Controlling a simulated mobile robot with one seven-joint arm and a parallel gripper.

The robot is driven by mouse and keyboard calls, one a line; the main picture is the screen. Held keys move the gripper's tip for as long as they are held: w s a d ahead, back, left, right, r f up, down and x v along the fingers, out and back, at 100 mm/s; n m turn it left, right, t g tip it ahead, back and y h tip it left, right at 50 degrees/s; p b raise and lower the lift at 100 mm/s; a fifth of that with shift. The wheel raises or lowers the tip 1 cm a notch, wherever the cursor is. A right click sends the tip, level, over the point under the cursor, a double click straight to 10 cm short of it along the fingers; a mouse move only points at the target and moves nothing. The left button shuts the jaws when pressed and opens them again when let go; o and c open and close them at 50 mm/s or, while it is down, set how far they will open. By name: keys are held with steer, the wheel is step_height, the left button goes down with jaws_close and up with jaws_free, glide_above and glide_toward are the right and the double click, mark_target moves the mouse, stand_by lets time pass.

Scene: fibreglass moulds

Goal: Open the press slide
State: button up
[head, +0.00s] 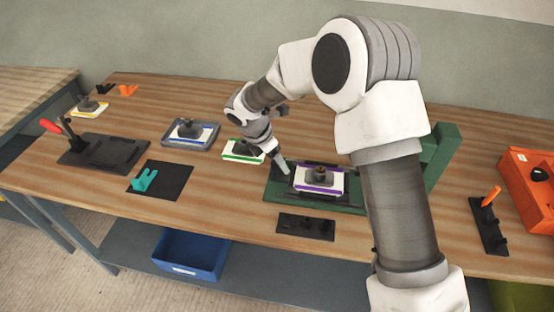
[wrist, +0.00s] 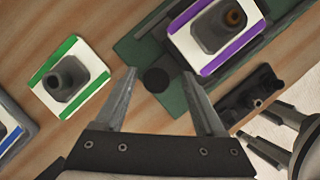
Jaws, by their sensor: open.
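The green press (head: 441,152) stands at the right of the bench, partly hidden behind my arm. On its dark slide (head: 291,190) sits a white mould with purple stripes (head: 318,181), also in the wrist view (wrist: 216,30). A round black knob (wrist: 156,80) shows at the press's near left corner in the wrist view. My gripper (wrist: 159,74) is open and empty, its fingers appearing on either side of the knob; I cannot tell how far above it they are. In the head view my gripper (head: 283,166) is at the press's left end.
A green-striped mould (head: 243,151) lies just left of my gripper. A black bracket plate (head: 306,225) lies in front of the press. A blue-striped mould in a grey tray (head: 165,134) is farther left. An orange box (head: 527,180) stands far right.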

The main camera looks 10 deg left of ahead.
steer(key=p+v, duration=0.1)
steer(key=v, duration=1.6)
steer(key=shift+r, duration=0.1)
steer(key=s+d+r+m, duration=0.3)
steer(key=d+r+m, duration=0.25)
steer(key=d, duration=0.35)
steer(key=s+d+r+m, duration=0.4)
steer(key=d+m, duration=0.2)
steer(key=d, duration=0.3)
steer(key=s+d+m+t+y, duration=0.2)
steer(key=s+d+m+y, duration=0.1)
steer(key=s+d+m, duration=0.9)
steer(key=shift+s+f+m, duration=0.25)
steer(key=shift+s+m, duration=1.25)
steer(key=shift+m, duration=0.25)
steer(key=shift+d, duration=0.1)
